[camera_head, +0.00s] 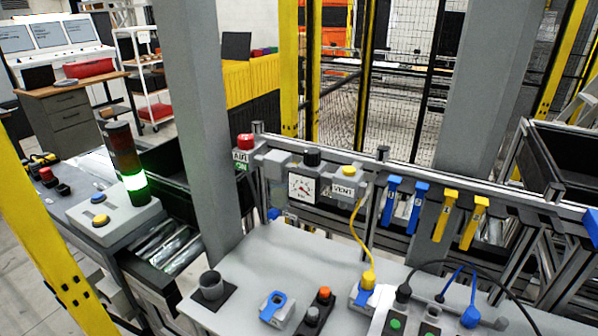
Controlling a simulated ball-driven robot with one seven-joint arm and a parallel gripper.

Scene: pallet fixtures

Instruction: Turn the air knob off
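The air knob (244,141) is a red knob on top of a grey block at the left end of the rail behind the work table. A white label (241,156) below it seems to read AIR, with green ON lettering under it. My gripper does not show in this view, and nothing is seen touching the air knob.
A thick grey post (201,110) stands just left of the air knob. Blue levers (403,205) and yellow levers (459,220) hang from the rail at right. The grey table (262,262) holds fixtures and a yellow hose (357,235). A signal tower (127,165) glows green at left.

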